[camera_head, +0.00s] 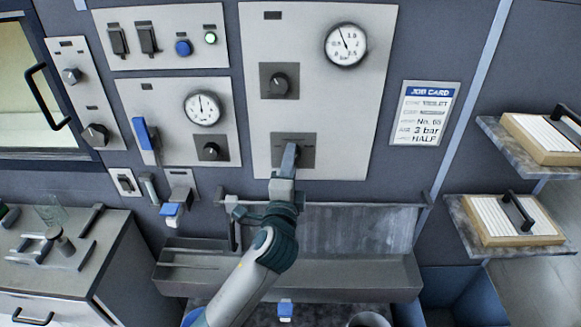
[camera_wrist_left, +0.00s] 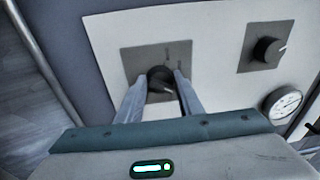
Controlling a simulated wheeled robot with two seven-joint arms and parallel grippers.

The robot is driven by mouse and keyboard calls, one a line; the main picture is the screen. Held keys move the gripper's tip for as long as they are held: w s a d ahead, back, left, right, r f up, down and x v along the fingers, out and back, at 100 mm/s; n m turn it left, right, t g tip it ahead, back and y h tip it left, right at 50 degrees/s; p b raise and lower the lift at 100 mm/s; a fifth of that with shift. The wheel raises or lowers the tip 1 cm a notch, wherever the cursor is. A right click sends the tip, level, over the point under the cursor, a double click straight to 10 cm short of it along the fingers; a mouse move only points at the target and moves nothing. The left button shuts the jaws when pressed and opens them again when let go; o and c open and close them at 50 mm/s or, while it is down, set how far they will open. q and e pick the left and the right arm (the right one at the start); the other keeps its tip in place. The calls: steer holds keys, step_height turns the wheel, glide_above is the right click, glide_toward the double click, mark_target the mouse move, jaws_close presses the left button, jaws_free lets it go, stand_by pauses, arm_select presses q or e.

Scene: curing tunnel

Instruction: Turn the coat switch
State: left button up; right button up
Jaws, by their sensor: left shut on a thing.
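The dark rotary knob of the coat switch (camera_wrist_left: 159,74) sits on a square grey plate (camera_head: 308,146) low on the large light panel (camera_head: 337,100). My left gripper (camera_head: 289,150) reaches up to this plate and hides most of the knob in the head view. In the left wrist view, the two fingers of my left gripper (camera_wrist_left: 161,84) stand on either side of the knob and are shut on it. A pale pointer line shows on the knob's face. The plate's lettering is too small to read. My right gripper is not in view.
Another knob (camera_head: 279,81) sits above on the same panel, with a round gauge (camera_head: 345,44) at its upper right. A job card (camera_head: 424,113) hangs to the right. A grey trough (camera_head: 345,272) lies below the panel. Shelves with trays (camera_head: 516,218) stand at the right.

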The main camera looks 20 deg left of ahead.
arm_select(q)
steer(key=shift+f+n+b, duration=0.25)
steer(key=shift+n+b, duration=0.15)
steer(key=shift+n, duration=0.4)
steer(key=o, duration=1.1)
steer(key=shift+r, duration=0.1)
steer(key=shift+c, duration=0.2)
steer(key=shift+s, duration=0.1)
steer(key=b+v, duration=0.3)
steer(key=v, duration=1.4)
steer(key=shift+b, duration=0.4)
